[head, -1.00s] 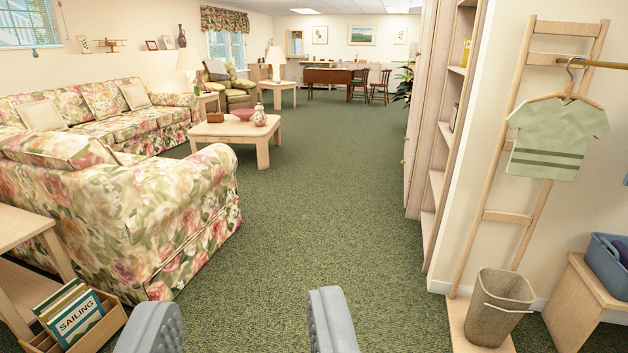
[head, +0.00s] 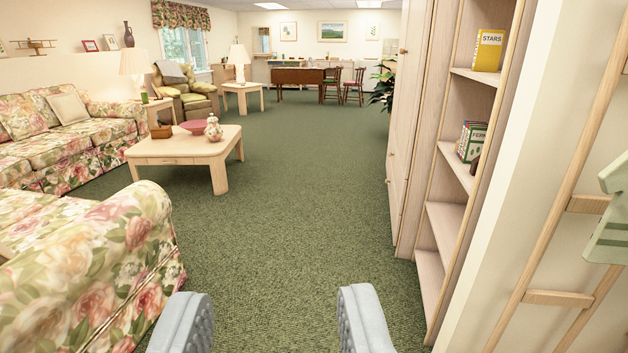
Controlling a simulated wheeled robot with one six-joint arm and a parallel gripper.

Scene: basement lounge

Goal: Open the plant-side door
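A tall pale-wood cabinet (head: 407,130) stands along the right, seen at a steep angle, with its front facing the open floor. Small knobs show on its front. A dark green plant (head: 382,88) shows just past its far edge, partly hidden by it. The cabinet doors look shut, but the angle hides most of their faces. My gripper (head: 275,325) is at the bottom of the view. Its two grey fingers are wide apart with only green carpet between them. It is well short of the cabinet and touches nothing.
An open bookshelf (head: 447,214) with several books adjoins the cabinet on the near side. A wooden ladder rack (head: 560,297) stands at the right. A floral sofa (head: 90,275) is close on the left, with a coffee table (head: 185,150) beyond. The carpet (head: 300,190) between is clear.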

